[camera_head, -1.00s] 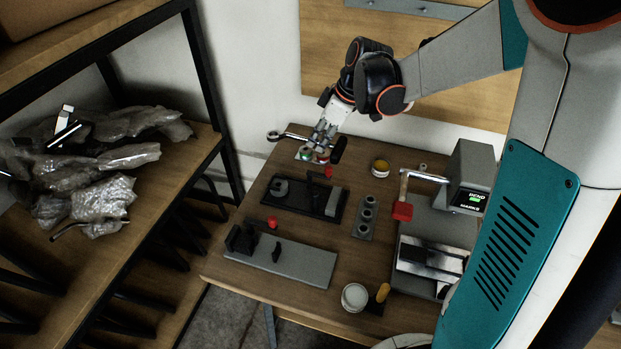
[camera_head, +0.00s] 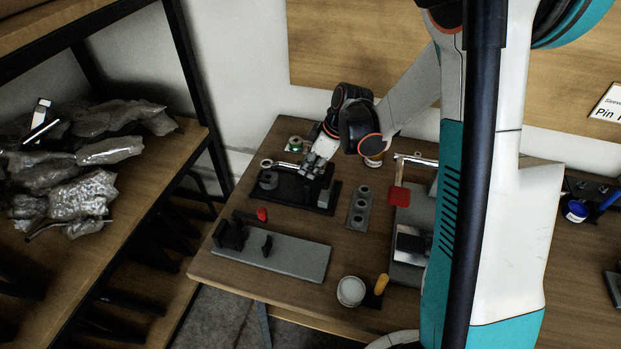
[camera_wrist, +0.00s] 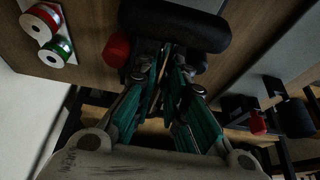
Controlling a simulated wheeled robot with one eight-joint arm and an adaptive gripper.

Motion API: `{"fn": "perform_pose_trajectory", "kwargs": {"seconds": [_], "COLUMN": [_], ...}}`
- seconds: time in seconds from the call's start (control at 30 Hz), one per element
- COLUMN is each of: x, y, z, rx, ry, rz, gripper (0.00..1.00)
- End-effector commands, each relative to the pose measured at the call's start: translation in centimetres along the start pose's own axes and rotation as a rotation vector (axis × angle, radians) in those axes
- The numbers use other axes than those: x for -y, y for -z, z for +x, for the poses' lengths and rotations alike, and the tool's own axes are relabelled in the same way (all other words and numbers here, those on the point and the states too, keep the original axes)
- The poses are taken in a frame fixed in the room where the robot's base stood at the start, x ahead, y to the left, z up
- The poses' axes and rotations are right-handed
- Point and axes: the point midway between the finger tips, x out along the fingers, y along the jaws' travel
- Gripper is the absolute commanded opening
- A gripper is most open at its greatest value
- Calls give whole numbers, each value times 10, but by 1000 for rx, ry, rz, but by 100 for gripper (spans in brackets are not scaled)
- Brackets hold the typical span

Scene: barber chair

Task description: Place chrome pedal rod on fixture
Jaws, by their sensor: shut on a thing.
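The chrome pedal rod (camera_head: 282,164), with a ring at its left end, is held in my gripper (camera_head: 309,169), which is shut on it. The rod is over the back of a black fixture (camera_head: 291,199) with a round grey post at its left and a grey block at its right. I cannot tell if rod and fixture touch. In the wrist view my gripper's fingers (camera_wrist: 172,65) close below a dark rounded piece, probably the rod's pad; the chrome shaft is mostly hidden there. A grey plate fixture (camera_head: 295,258) with black uprights lies in front.
Spools (camera_head: 295,144) stand behind the fixture; they show in the wrist view (camera_wrist: 52,50). A grey holder with holes (camera_head: 359,208) and a red-headed tool (camera_head: 399,195) stand right. A white-topped jar (camera_head: 351,291) is near the front edge. A shelf (camera_head: 120,235) stands left.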

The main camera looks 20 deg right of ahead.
Motion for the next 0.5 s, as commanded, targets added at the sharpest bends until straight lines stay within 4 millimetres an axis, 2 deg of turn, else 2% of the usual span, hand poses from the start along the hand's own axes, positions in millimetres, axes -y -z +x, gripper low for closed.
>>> {"fn": "perform_pose_trajectory", "kwargs": {"seconds": [0.3, 0.5], "x": [0, 0], "y": [-15, -15], "z": [37, 37], "rx": [0, 0], "ry": [0, 0], "rz": [0, 0], "gripper": [0, 0]}}
